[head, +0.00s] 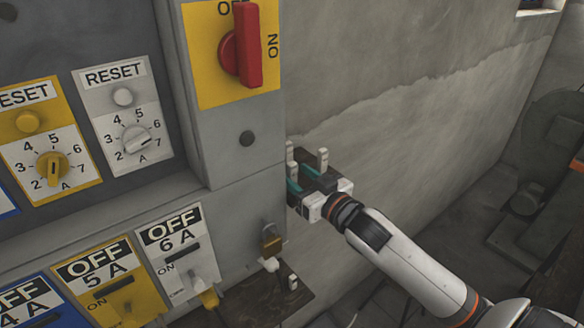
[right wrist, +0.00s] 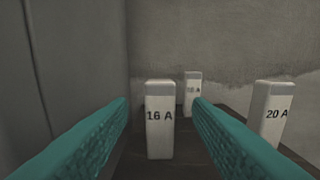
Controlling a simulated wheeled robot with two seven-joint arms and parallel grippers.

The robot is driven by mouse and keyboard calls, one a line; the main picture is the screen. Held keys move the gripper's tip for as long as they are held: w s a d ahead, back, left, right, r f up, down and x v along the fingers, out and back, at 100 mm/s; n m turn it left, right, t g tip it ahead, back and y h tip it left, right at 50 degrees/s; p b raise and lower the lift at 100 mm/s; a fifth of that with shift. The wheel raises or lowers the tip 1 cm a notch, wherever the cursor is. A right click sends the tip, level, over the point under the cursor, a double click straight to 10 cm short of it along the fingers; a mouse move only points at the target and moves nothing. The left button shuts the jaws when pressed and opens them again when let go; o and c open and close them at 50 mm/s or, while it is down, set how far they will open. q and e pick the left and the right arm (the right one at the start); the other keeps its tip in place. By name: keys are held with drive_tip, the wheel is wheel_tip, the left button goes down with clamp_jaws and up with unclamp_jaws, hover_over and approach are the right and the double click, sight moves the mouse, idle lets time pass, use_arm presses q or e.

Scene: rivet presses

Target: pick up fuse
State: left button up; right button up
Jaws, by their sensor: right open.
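My right gripper (head: 299,177) is open, with teal fingers, beside the corner of the grey cabinet. In the right wrist view a white fuse marked 16 A (right wrist: 160,128) stands upright in the gap between the fingertips (right wrist: 160,104); I see no contact. I cannot tell how far in it is. A second white fuse (right wrist: 193,88) stands behind, its lower part hidden by the right finger. A fuse marked 20 A (right wrist: 272,110) stands right of that finger. In the head view one upright fuse (head: 323,158) shows beyond the gripper. My left gripper is not in view.
The grey cabinet (head: 232,150) rises close on the left, with a red switch (head: 243,45), dials and breakers. A padlock (head: 270,238) hangs on its side. Lower down, a dark shelf (head: 250,302) holds small white pieces. A concrete wall (head: 400,100) stands behind.

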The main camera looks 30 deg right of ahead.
drive_tip(key=shift+w+a, duration=0.1)
drive_tip(key=shift+w, duration=0.55)
drive_tip(key=shift+s, duration=0.1)
drive_tip(key=shift+c, duration=0.9)
clamp_jaws()
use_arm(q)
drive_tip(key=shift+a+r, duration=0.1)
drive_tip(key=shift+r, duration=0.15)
